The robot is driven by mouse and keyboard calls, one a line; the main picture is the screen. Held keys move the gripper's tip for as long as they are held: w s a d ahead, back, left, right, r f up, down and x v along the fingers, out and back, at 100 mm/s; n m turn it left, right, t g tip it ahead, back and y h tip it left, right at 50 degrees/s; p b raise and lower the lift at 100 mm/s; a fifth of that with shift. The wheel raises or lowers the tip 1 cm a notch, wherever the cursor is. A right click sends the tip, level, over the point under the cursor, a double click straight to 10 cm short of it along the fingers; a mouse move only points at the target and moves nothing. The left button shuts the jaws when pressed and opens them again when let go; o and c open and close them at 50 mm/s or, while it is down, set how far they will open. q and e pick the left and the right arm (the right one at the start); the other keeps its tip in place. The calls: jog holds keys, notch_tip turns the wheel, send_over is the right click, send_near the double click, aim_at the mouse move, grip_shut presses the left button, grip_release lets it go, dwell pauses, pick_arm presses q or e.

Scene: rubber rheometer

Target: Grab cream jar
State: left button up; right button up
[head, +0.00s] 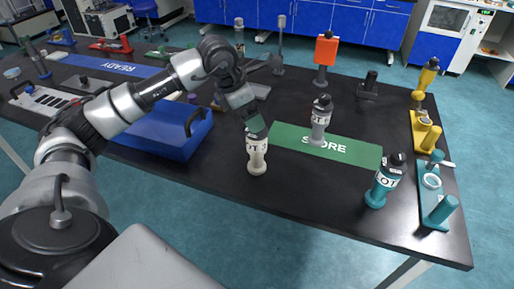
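The cream jar (257,160) stands upright on the black table, left of the green STORE mat (285,138). A white label with dark letters shows on its side. My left gripper (254,127) comes down from above and is at the jar's top, hiding its upper end. I cannot tell whether the fingers are closed on the jar or only around it. My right gripper is not in view.
A grey jar (319,125) stands on the STORE mat, and a teal jar (382,183) stands near the right front. A blue tray (170,148) lies to the left. Front table edge is clear.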

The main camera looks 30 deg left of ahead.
aim_at(256, 143)
pick_arm(q)
jog(key=p+x, duration=0.1)
jog(key=x, duration=0.5)
jog(key=shift+w+d+f, duration=0.15)
jog(key=shift+f, duration=0.15)
jog(key=shift+r, duration=0.1)
jog(key=c, duration=1.3)
jog(key=shift+r, duration=0.1)
